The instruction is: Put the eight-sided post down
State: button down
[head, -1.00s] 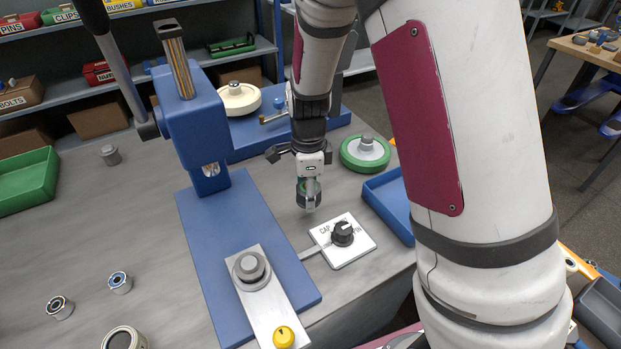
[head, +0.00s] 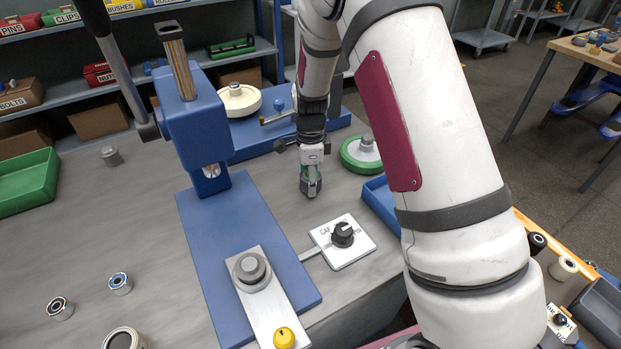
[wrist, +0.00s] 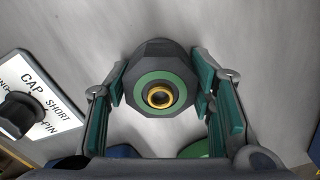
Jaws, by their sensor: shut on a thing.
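The eight-sided post (wrist: 160,78) is dark grey with a green ring and a brass-coloured hole at its centre, seen end-on in the wrist view. My gripper (wrist: 160,82) is shut on it, with a green-padded finger on either side. In the head view my gripper (head: 312,178) points down over the grey bench top (head: 270,190), and the post (head: 311,188) shows only partly between the fingers. I cannot tell whether the post's lower end touches the bench.
A white plate with a black knob (head: 342,236) lies just nearer than my gripper. A blue press (head: 200,130) stands to the left. A green-rimmed wheel (head: 362,155) and a blue tray (head: 384,203) are to the right. Bare bench surrounds the post.

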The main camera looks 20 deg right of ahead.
jog(key=shift+f, duration=0.1)
jog(key=c, duration=0.7)
grip_release()
jog(key=shift+c, duration=0.2)
notch_tip(320, 180, up, 12)
jog(key=s+r+n+t, duration=0.2)
jog(key=s+r+n, duration=0.7)
jog(key=s+r, duration=0.45)
jog(key=s+r+n+t, duration=0.2)
jog(key=s+n, duration=0.9)
jog(key=s, duration=0.6)
jog(key=shift+s+d+r, duration=0.15)
jog(key=shift+d+r, duration=0.05)
